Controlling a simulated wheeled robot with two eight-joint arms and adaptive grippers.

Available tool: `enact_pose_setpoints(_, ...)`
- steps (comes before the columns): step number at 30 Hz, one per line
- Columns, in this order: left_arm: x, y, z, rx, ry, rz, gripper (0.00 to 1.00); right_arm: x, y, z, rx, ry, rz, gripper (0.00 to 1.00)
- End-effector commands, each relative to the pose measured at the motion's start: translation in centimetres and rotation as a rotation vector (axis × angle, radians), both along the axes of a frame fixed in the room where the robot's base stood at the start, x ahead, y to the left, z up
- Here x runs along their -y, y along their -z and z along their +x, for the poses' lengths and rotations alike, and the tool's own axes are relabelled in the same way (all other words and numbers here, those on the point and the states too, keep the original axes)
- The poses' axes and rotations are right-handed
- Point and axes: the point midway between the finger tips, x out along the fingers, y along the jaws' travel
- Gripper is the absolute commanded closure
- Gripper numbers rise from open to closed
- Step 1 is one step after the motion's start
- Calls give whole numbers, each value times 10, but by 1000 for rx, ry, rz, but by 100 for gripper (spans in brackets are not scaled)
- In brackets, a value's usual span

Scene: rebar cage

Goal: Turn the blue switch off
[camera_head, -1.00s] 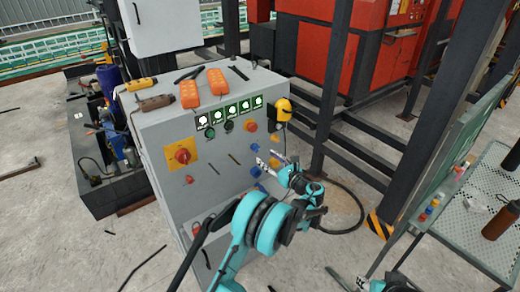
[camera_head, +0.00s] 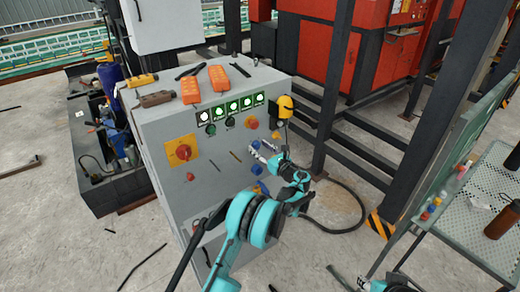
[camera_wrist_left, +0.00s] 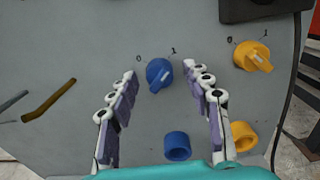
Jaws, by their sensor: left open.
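The blue switch (camera_wrist_left: 159,74) is a round knob with a raised handle on the grey cabinet panel, marked 0 at upper left and 1 at upper right. Its handle slants, with the upper end toward the 1 and a paler end at lower left. My left gripper (camera_wrist_left: 159,71) is open, with its fingers on either side of the switch; I cannot tell whether they touch it. In the head view the left gripper (camera_head: 257,150) is at the panel's right part and largely hides the switch.
A blue ring-shaped socket (camera_wrist_left: 177,145) sits below the switch. A yellow switch (camera_wrist_left: 253,56) and yellow socket (camera_wrist_left: 242,136) are to the right. A red knob on a yellow plate (camera_head: 182,152) is farther left on the cabinet. A dark post (camera_head: 333,90) stands right of the cabinet.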

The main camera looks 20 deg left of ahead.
Motion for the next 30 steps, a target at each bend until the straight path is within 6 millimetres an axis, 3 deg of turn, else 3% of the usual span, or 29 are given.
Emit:
enact_pose_setpoints(1, 0, 0, 0, 0, 0, 0, 51, 0, 0, 0, 0, 0, 0, 60)
enact_pose_setpoints(6, 0, 0, 0, 0, 0, 0, 96, 0, 0, 0, 0, 0, 0, 60)
enact_pose_setpoints(7, 0, 0, 0, 0, 0, 0, 100, 0, 0, 0, 0, 0, 0, 60)
enact_pose_setpoints(20, 0, 0, 0, 49, -1, -38, 100, 0, 3, 0, 0, 0, 0, 60)
enact_pose_setpoints(30, 0, 1, 0, 249, -1, -194, 100, 0, 12, 0, 0, 0, 0, 60)
